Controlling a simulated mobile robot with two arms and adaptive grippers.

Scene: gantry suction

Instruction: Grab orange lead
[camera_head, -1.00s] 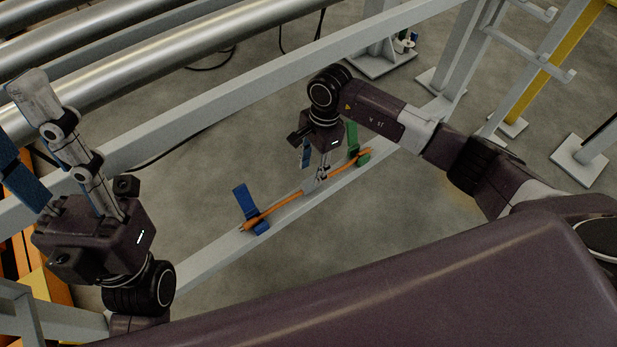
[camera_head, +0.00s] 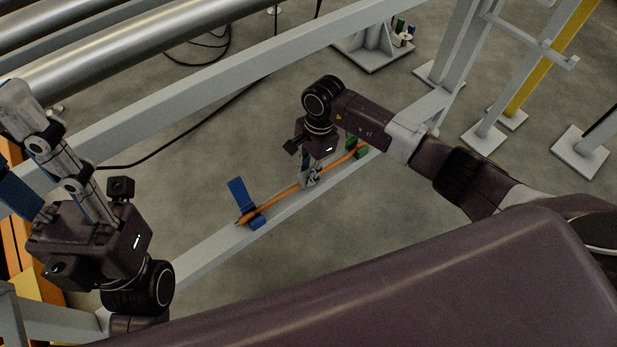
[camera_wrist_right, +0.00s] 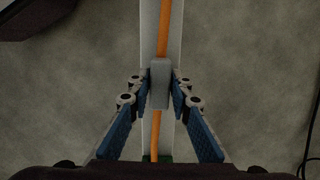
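The orange lead (camera_head: 279,201) lies along a pale grey rail (camera_head: 208,249), held up by a blue holder (camera_head: 240,192) at its left end and a green holder (camera_head: 357,147) near its right end. My right gripper (camera_head: 309,180) points down over the middle of the lead. In the right wrist view, its blue-padded fingers (camera_wrist_right: 161,90) stand on either side of a grey block (camera_wrist_right: 160,82) that covers part of the lead (camera_wrist_right: 164,35). Whether they press on it is unclear. My left gripper (camera_head: 18,135) is raised at the far left, fingers apart, partly out of frame.
Steel rollers (camera_head: 180,50) and a long grey beam (camera_head: 215,98) run across the upper left. Grey posts and a yellow post (camera_head: 541,73) stand at the upper right. A black cable (camera_head: 190,140) lies on the concrete floor. Floor around the rail is open.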

